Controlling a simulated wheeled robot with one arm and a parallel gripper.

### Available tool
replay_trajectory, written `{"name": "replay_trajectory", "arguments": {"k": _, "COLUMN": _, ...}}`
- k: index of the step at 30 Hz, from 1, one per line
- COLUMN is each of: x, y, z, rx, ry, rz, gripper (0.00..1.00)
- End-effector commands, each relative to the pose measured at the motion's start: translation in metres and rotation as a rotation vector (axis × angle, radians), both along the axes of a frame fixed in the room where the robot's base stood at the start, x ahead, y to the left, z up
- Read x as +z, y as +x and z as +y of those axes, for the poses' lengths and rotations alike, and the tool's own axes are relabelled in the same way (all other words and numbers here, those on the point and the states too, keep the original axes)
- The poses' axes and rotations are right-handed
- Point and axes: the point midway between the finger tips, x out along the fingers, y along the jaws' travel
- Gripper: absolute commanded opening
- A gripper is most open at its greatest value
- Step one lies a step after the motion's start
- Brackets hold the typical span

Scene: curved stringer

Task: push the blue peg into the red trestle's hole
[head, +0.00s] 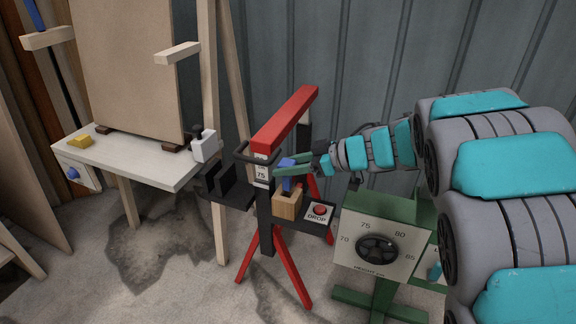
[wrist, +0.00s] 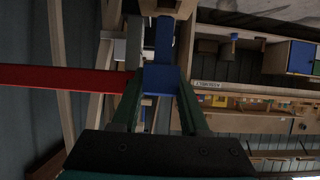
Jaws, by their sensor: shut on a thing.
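The red trestle (head: 286,119) stands in the middle of the head view, with a red top beam, a dark post and red legs. Its beam also shows at the left of the wrist view (wrist: 62,78). I cannot make out its hole. My gripper (head: 284,172) is shut on the blue peg (head: 288,183), gripping its wide upper part. In the wrist view the peg (wrist: 161,77) lies between the green fingers. Its narrow end reaches the wooden block (head: 287,206), on the trestle's dark shelf. I cannot tell how deep it sits in the block.
A red DROP button (head: 320,210) is right of the block. A green stand with a numbered dial (head: 376,250) stands at the lower right. A dark bracket (head: 225,187) is left of the post. A white table (head: 140,158) with a board stands further left.

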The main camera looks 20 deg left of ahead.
Motion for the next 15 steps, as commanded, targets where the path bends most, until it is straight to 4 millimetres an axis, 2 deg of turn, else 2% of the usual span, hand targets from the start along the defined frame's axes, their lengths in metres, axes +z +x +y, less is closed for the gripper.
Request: {"name": "replay_trajectory", "arguments": {"k": 15, "x": -0.0034, "y": 0.0004, "z": -0.0003, "rx": -0.001, "ry": 0.0, "rz": 0.0, "gripper": 0.0}}
